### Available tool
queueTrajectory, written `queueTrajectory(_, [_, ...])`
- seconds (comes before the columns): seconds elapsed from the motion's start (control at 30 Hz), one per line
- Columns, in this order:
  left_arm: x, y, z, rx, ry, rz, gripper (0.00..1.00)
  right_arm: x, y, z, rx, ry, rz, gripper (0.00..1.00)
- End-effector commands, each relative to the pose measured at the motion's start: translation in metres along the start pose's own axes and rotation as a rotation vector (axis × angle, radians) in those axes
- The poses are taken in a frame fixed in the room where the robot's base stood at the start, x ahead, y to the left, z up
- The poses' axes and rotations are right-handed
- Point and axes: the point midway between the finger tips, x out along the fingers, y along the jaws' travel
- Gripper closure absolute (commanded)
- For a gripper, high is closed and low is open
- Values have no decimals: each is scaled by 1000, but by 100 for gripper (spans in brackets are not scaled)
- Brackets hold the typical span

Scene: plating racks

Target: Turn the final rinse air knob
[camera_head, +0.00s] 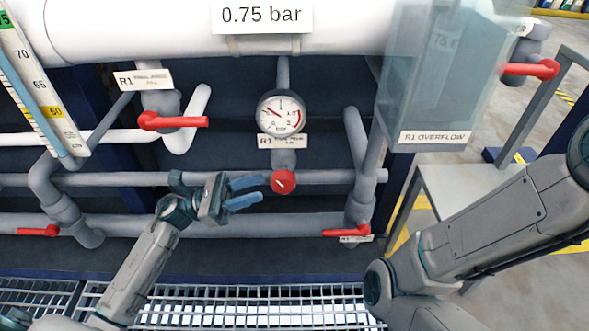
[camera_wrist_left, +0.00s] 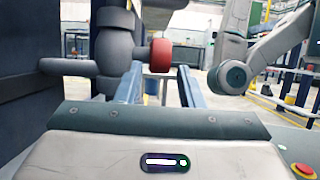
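The red round knob (camera_head: 283,182) with a white pointer mark sits on the grey pipe below a pressure gauge (camera_head: 282,114). A label (camera_head: 283,141) between them starts with "R1"; the rest is too small to read. My left gripper (camera_head: 251,192) is open, its two blue fingers pointing right toward the knob, their tips just left of it. In the left wrist view the red knob (camera_wrist_left: 161,56) shows ahead, between the open fingers (camera_wrist_left: 160,82), and nothing is held. My right arm comes in from the right; its gripper is not visible.
Red lever valves stand at upper left (camera_head: 172,121), lower left (camera_head: 38,231), lower right (camera_head: 346,233) and upper right (camera_head: 530,69). A clear overflow tank (camera_head: 435,80) is at right. A "0.75 bar" sign (camera_head: 262,15) hangs above. A metal grating (camera_head: 255,305) lies below.

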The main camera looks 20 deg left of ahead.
Motion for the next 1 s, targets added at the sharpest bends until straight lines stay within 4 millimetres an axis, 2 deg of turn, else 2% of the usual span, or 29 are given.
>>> queueTrajectory(0.3, [59, 0, -1, 3, -7, 0, 65, -13, 4, -4, -2, -20, 0, 65])
queueTrajectory(0.5, [84, 0, 0, 2, -4, 1, 65, -16, 5, -5, -2, -27, -1, 65])
queueTrajectory(0.7, [93, 0, 0, 0, -2, 2, 65, -17, 5, -5, -2, -29, 0, 65])
queueTrajectory(0.93, [94, 1, 0, 0, -1, 2, 65, -17, 5, -5, -3, -30, 0, 65])
queueTrajectory(0.97, [94, 0, 0, 0, -1, 2, 67, -17, 5, -5, -3, -30, 0, 65])
queueTrajectory(1.0, [94, 0, 0, 0, -1, 2, 75, -17, 5, -5, -3, -30, 0, 65])
